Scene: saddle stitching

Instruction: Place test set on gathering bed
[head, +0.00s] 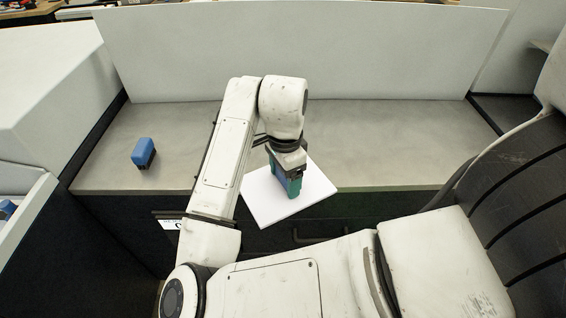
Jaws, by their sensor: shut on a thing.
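The test set appears as a flat white sheet or stack (252,197) under my gripper, turned at an angle. It overlaps the front edge of the grey gathering bed (390,140), with its near corner out past that edge. My gripper (288,190) points down over the middle of the set, with teal finger-like parts around a blue piece. It is shut on this blue piece, which seems to belong to the set. The fingertips hide where the piece meets the sheet. I cannot tell whether the set touches the bed or is held above it.
A small blue block (143,153) stands on the bed's left part. A tall pale panel (300,50) closes off the back. White housings (45,90) stand at the left. The bed's middle and right are bare. A dark drawer front with a handle (318,233) lies below the edge.

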